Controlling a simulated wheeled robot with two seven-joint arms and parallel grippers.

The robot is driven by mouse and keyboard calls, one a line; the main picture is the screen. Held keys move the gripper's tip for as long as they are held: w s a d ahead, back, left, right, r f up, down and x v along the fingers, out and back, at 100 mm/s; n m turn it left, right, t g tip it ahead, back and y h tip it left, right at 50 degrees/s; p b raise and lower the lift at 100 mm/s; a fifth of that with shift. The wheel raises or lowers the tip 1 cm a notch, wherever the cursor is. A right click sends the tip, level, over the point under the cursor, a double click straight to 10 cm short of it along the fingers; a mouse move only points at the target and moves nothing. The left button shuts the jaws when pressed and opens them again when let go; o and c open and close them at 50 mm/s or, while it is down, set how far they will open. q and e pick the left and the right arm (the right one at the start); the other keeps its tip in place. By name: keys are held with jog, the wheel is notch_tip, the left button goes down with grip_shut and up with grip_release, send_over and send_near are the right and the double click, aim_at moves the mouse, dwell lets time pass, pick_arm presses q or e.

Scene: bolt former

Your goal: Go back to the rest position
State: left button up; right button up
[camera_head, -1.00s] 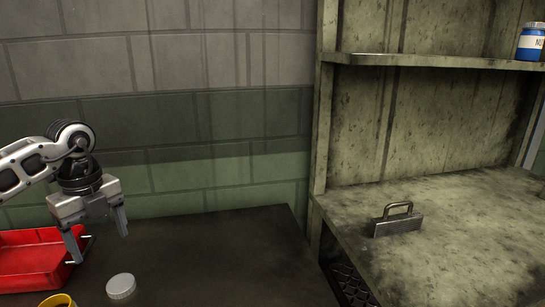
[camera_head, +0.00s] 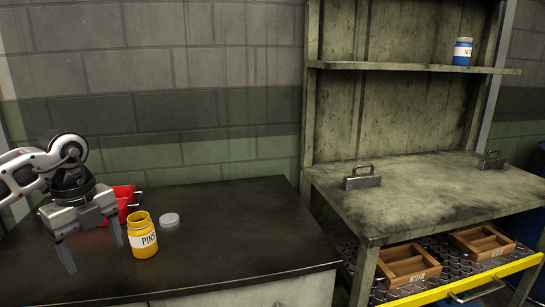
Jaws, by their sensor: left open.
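My left gripper (camera_head: 92,252) comes in from the left and is open, with its two fingers pointing down over the dark table. Nothing is between its fingers. An open yellow jar (camera_head: 143,240) labelled PINS stands upright on the table just right of the gripper. A grey round lid (camera_head: 169,220) lies on the table behind and to the right of the jar. A red tray (camera_head: 122,198) is behind the gripper, partly hidden by it. My right gripper is not in view.
The dark table (camera_head: 235,225) is clear on its right half. A worn workbench (camera_head: 430,190) stands to the right, with metal handled blocks (camera_head: 363,180) on top. Its shelf holds a blue jar (camera_head: 462,52). Wooden boxes (camera_head: 408,266) sit on a lower rack with a yellow edge.

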pick_arm(q)
jog(key=s+d+f+m+h, duration=0.1)
jog(key=d+f+m+h, duration=0.25)
jog(key=d, duration=0.55)
jog(key=d+f+m+h, duration=0.2)
jog(key=d+f+h, duration=0.2)
jog(key=d, duration=0.6)
jog(key=s+d+r+n+t+h, duration=0.1)
jog(key=s+d+r+h, duration=0.15)
jog(key=d+h, duration=0.45)
jog(key=s+d+r+n+t+h, duration=0.1)
jog(key=s+d+n+h, duration=0.2)
jog(key=d, duration=0.6)
jog(key=a+f+n+t+y, duration=0.85)
jog(key=n+t, duration=0.55)
jog(key=n, duration=0.4)
jog(key=s+a+f+n+g+y, duration=0.2)
jog(key=s+f+y, duration=0.1)
jog(key=s+f, duration=0.2)
jog(key=s+a+f+n+g+y, duration=0.2)
jog(key=s+f+g+y, duration=0.1)
jog(key=s+f, duration=0.3)
notch_tip(320, 180, down, 2)
jog(key=shift+a+f, duration=0.1)
jog(key=shift+a, duration=0.15)
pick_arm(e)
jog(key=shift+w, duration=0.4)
